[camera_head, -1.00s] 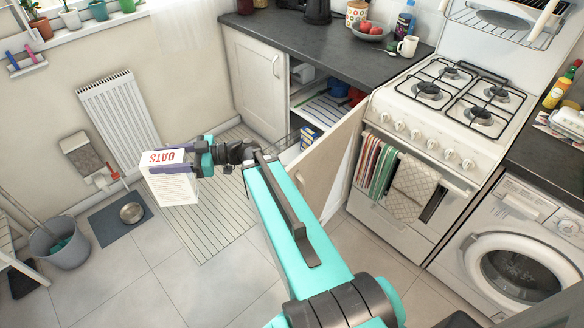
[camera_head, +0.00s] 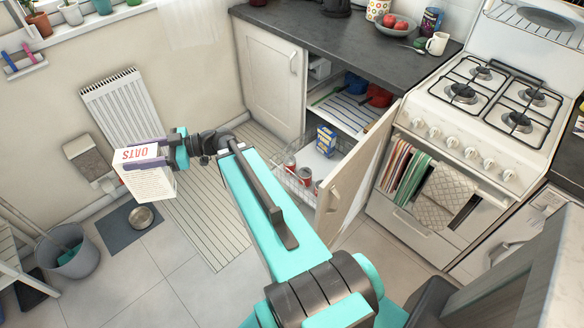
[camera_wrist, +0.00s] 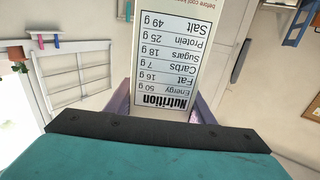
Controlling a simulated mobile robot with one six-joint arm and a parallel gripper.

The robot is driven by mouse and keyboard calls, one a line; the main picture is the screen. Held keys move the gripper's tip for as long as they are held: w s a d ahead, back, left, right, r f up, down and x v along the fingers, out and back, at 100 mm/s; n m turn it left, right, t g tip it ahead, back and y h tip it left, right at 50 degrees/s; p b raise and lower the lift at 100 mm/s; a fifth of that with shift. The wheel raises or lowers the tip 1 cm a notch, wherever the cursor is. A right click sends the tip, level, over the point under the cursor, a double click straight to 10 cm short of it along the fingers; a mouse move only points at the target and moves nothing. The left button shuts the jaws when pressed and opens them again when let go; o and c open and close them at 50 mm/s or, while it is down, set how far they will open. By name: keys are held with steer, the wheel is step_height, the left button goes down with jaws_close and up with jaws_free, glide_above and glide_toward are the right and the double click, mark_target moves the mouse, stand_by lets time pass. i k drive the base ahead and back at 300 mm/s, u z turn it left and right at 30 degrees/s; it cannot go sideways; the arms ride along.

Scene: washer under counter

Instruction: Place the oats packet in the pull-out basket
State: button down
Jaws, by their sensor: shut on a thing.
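The oats packet (camera_head: 150,177) is a white box with red OATS lettering, in the head view at left. My gripper (camera_head: 143,158) is shut on it and holds it in the air above the floor. In the wrist view the packet's nutrition panel (camera_wrist: 171,60) fills the middle between the fingers. The pull-out basket (camera_head: 299,178) is a wire basket in the open lower cabinet, right of my gripper and well apart from it. It holds a blue and yellow box (camera_head: 325,140) and red cans. My arm and the cabinet door hide part of it.
The open cabinet door (camera_head: 352,180) stands at the basket's right side. A shelf above the basket holds red and blue items. The stove (camera_head: 470,125) is farther right. A ribbed mat (camera_head: 205,215), a bucket (camera_head: 72,250) and a metal bowl (camera_head: 142,216) are on the floor.

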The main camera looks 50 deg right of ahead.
mark_target(308, 162)
steer(key=z, duration=0.2)
steer(key=i, duration=1.2)
steer(key=z, duration=0.6)
steer(key=i, duration=0.6)
steer(key=z, duration=0.4)
